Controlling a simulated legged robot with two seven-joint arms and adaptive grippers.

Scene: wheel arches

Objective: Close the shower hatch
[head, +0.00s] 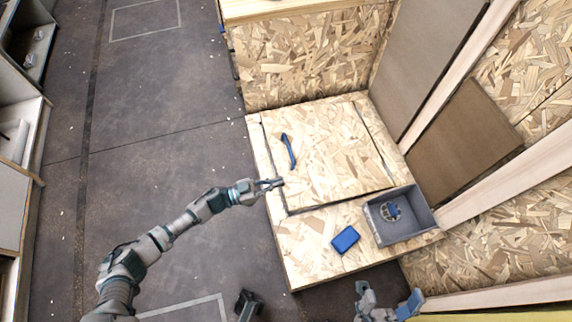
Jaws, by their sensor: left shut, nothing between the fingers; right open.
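The shower hatch (325,150) is a wood-chip panel set in the top of a low wood-chip box (310,258), with a blue bar handle (289,151) near its left side. It lies nearly flat. Dark gaps show along its near and right edges; I cannot tell whether it sits fully flush. My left gripper (272,184) is shut and empty at the hatch's left edge, below the handle in the picture; I cannot tell if it touches. My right gripper (388,304) is open at the bottom edge of the view, in front of the box and partly cut off.
A grey open bin (422,222) with a blue-grey item (391,210) inside stands at the box's right near corner. A blue block (345,239) lies beside it. Wood-chip and brown panels rise behind and right. The dark floor (160,110) on the left is clear.

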